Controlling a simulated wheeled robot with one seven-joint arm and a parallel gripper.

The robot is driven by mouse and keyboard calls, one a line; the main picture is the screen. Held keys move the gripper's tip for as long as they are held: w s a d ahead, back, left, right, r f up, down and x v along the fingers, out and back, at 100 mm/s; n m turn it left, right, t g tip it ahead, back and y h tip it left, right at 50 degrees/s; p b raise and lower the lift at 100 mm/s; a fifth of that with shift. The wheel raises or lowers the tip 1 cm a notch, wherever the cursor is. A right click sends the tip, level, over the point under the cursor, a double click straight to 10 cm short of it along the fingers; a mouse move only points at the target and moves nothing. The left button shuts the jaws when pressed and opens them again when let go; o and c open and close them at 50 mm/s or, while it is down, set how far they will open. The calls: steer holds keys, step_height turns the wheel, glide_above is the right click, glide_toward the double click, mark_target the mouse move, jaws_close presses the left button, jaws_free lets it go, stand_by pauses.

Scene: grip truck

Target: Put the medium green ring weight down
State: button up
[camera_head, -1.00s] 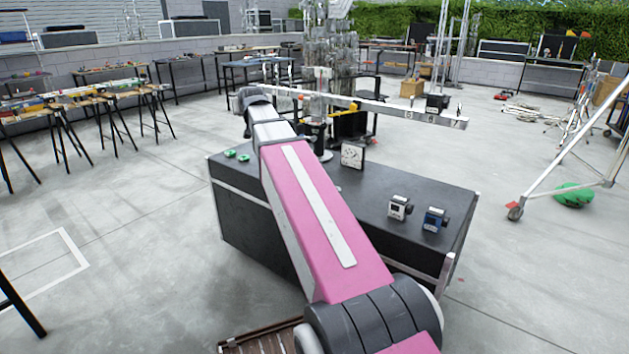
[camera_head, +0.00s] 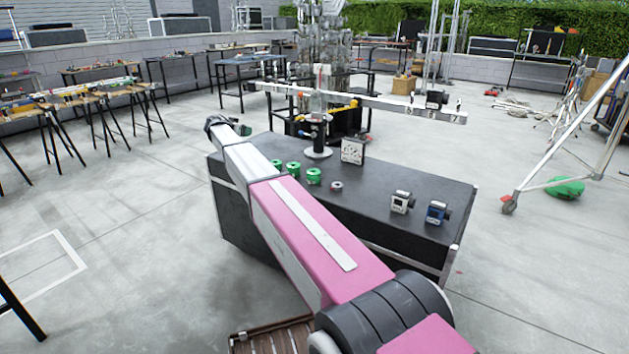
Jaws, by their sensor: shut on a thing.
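My gripper (camera_head: 236,128) is at the far end of my pink and white arm, above the left end of the black case (camera_head: 400,240). Several green weights stand on the case: one (camera_head: 276,166), a second (camera_head: 293,169) and a third (camera_head: 314,176). A small grey ring (camera_head: 337,187) lies to their right. My arm hides the case's left part.
A white dial (camera_head: 352,150), a white device (camera_head: 402,202) and a blue device (camera_head: 437,213) stand on the case.

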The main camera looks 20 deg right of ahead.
steer(key=w+a+f+m+g+h, duration=0.25)
steer(key=w+a+f+m, duration=0.2)
steer(key=w, duration=0.35)
steer(key=shift+n+g, duration=0.45)
steer(key=s+d+f, duration=0.2)
steer(key=d, duration=0.1)
steer(key=s+d+f, duration=0.1)
steer(key=d+f, duration=0.1)
steer(key=d, duration=0.1)
steer(key=s+d+f, duration=0.2)
steer(key=d+f, duration=0.1)
steer(key=d, duration=0.1)
steer(key=shift+s+f, duration=0.1)
steer(key=shift+s, duration=0.25)
steer(key=shift+f, duration=2.05)
steer(key=o, duration=1.1)
steer(key=shift+f+y, duration=0.1)
steer(key=shift+y, duration=0.15)
